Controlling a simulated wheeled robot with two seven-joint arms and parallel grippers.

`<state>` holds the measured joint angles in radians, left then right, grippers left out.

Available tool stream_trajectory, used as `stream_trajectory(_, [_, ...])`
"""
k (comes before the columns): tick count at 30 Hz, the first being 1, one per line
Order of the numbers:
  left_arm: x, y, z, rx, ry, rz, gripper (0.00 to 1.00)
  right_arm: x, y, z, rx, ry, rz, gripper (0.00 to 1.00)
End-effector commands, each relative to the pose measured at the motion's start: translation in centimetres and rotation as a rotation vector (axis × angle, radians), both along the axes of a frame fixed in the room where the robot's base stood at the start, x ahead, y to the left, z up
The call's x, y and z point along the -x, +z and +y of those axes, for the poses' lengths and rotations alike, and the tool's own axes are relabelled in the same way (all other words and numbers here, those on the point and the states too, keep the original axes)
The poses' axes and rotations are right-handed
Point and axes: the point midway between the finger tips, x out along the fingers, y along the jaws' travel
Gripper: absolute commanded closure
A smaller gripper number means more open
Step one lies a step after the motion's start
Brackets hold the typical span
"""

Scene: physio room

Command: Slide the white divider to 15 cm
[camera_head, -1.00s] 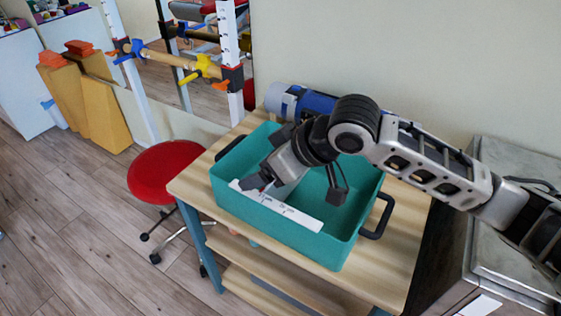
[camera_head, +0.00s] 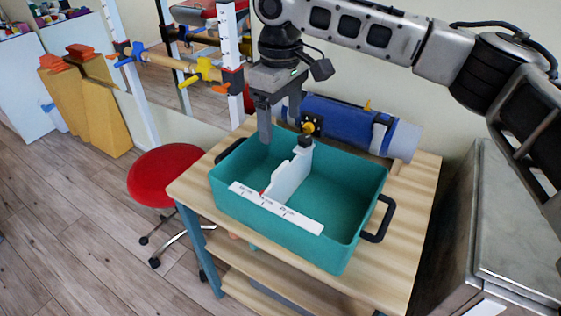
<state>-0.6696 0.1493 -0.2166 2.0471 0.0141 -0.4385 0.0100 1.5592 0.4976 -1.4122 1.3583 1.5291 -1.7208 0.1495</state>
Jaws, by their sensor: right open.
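The white divider (camera_head: 289,178) stands upright across the inside of the teal bin (camera_head: 345,205), left of its middle. A dark knob (camera_head: 305,142) sits on its far top end. A white scale strip (camera_head: 290,214) with small printed marks lies along the bin's near rim. The divider's near end, with a small red tip, meets the strip close to the middle mark; the exact reading is too small to tell. My right gripper (camera_head: 279,124) is open and empty above the bin's far left part, left of the knob and apart from the divider. My left gripper is not in view.
The bin stands on a wooden-topped cart (camera_head: 408,215) and has dark side handles. A blue roll (camera_head: 345,122) lies behind it near the wall. A red stool (camera_head: 165,172) stands left, and a metal cabinet (camera_head: 525,225) stands right.

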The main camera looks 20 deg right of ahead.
Motion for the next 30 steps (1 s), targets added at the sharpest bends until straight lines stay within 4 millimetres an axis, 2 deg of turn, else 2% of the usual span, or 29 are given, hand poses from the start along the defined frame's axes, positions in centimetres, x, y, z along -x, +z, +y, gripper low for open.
stream_trajectory(1, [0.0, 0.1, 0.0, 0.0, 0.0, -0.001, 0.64, 0.1, -1.3, -0.1, 0.002, 0.0, 0.004, 0.24])
stream_trajectory(9, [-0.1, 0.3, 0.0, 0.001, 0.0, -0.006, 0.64, 0.1, -7.1, 0.0, 0.001, 0.0, 0.002, 0.24])
stream_trajectory(15, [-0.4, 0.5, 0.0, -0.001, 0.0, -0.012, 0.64, 0.0, -10.2, 0.0, -0.001, 0.0, -0.001, 0.24])
stream_trajectory(21, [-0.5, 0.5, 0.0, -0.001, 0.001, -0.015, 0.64, 0.0, -11.5, 0.0, -0.001, 0.001, -0.002, 0.24])
stream_trajectory(29, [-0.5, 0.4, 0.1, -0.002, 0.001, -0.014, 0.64, 0.0, -11.6, 0.0, -0.001, 0.001, -0.002, 0.24])
stream_trajectory(30, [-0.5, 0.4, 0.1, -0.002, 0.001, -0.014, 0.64, 0.0, -11.6, 0.0, -0.001, 0.001, -0.002, 0.29])
